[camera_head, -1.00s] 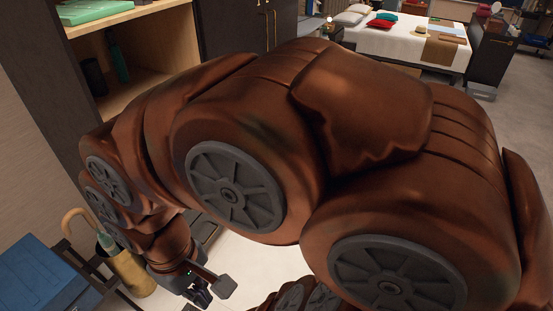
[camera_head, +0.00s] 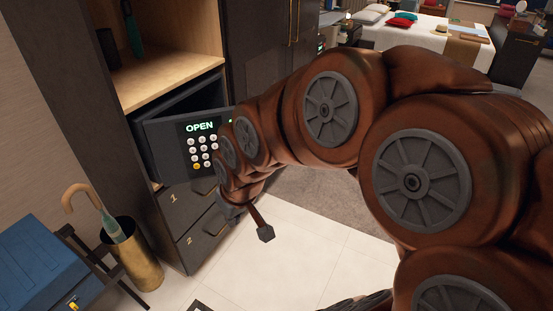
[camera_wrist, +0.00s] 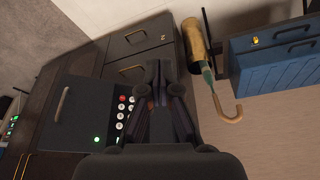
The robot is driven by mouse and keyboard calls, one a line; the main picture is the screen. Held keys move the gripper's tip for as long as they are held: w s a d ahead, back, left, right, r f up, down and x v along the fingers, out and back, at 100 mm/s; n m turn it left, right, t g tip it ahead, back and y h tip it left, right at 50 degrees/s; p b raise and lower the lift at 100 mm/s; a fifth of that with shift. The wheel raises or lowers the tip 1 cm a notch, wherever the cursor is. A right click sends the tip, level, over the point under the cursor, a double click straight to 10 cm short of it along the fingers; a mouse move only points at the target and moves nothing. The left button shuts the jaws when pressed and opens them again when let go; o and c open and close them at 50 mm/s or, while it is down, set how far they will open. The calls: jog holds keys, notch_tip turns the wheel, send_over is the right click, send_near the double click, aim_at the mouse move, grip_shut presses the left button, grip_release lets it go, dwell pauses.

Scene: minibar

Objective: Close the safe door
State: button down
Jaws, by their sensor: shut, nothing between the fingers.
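The safe door (camera_head: 163,148) is dark grey with a white keypad and a lit green OPEN display. In the head view it stands swung out in front of the dark safe body (camera_head: 184,97) in the cabinet. In the wrist view the door (camera_wrist: 72,112) lies left of my gripper (camera_wrist: 155,68), with its handle, keypad and a green light showing. My gripper is shut and empty. Its fingers overlap the keypad side of the door in that view; I cannot tell if they touch it.
Drawers marked 1 and 2 (camera_head: 190,236) sit below the safe. A brass umbrella stand (camera_head: 134,262) with an umbrella and a blue case (camera_head: 45,262) on a dark rack stand to the left. A bed (camera_head: 425,38) is at the back. The pale floor in front of the drawers is clear.

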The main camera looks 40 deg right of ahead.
jog(key=w+d+f+m+t+h+b, duration=0.2)
jog(key=w+d+f+t+b, duration=0.5)
jog(key=w+d+f+b, duration=0.65)
jog(key=s+d+r+m+t+h+b, duration=0.1)
jog(key=d+t+h+b, duration=0.2)
jog(key=d+b, duration=0.45)
jog(key=s+d+r+m+t+h+b, duration=0.1)
jog(key=d+m+t+h+b, duration=0.15)
jog(key=d+b, duration=0.45)
jog(key=d+p+x, duration=0.1)
jog(key=p+x, duration=1)
jog(key=x, duration=0.3)
jog(key=shift+s+d+r+n, duration=0.25)
jog(key=shift+d+r+n, duration=0.1)
jog(key=shift+n, duration=0.1)
